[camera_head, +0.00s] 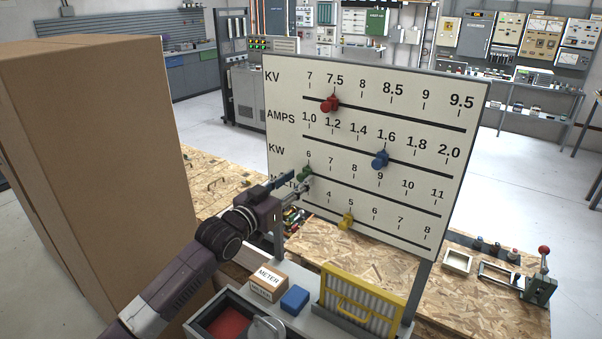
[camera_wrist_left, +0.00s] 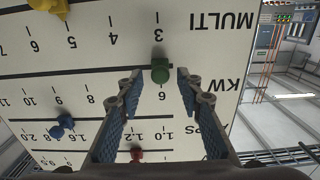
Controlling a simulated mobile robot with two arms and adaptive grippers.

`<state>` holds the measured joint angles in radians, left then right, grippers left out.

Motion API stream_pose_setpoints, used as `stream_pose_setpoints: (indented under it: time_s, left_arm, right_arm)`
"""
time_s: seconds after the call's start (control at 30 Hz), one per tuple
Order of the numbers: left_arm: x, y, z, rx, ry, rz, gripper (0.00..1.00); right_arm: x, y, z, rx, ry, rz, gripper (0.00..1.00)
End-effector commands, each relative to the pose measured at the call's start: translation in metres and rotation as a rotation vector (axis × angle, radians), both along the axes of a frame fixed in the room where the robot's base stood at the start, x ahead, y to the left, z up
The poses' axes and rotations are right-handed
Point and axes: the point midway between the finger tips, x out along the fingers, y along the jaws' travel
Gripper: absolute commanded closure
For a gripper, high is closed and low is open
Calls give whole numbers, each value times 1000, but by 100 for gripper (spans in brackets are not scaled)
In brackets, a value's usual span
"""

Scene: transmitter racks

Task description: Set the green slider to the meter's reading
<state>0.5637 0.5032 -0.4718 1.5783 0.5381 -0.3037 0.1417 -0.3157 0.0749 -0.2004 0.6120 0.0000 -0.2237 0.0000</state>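The white slider board (camera_head: 455,85) has rows marked KV, AMPS, KW and a fourth row, partly hidden. The green slider (camera_head: 305,174) is on the KW row, at about 6 at its left end; it also shows in the left wrist view (camera_wrist_left: 160,70). My left gripper (camera_head: 296,181) is at the board's left side, close to the green slider. In the left wrist view its blue-padded fingers are open, with the slider between their tips and a gap on each side. A box marked METER (camera_head: 268,279) stands on the bench; no reading is legible. My right gripper is out of view.
A red slider (camera_head: 330,104), blue slider (camera_head: 380,159) and yellow slider (camera_head: 346,221) sit on the other rows. A blue block (camera_head: 295,299) and yellow-framed panel (camera_head: 362,304) stand below the board. A large cardboard box (camera_head: 100,150) stands left of my left arm.

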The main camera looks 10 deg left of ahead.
Motion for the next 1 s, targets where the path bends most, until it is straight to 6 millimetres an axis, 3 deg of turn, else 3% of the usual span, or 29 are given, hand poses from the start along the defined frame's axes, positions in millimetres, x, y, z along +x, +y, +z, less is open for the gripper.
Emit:
stream_pose_setpoints:
  time_s: [0.33, 0.57, 0.87, 1.0]
  left_arm:
    - [21, -9, 0, 0, 1, 0, 67]
    - [21, -9, 0, 0, 0, -1, 67]
    - [21, -9, 0, -1, 0, 0, 98]
    - [21, -9, 0, -1, 0, 0, 100]
  right_arm:
    - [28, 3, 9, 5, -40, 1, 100]
    - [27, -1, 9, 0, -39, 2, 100]
    - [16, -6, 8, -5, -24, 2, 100]
    - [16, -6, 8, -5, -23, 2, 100]
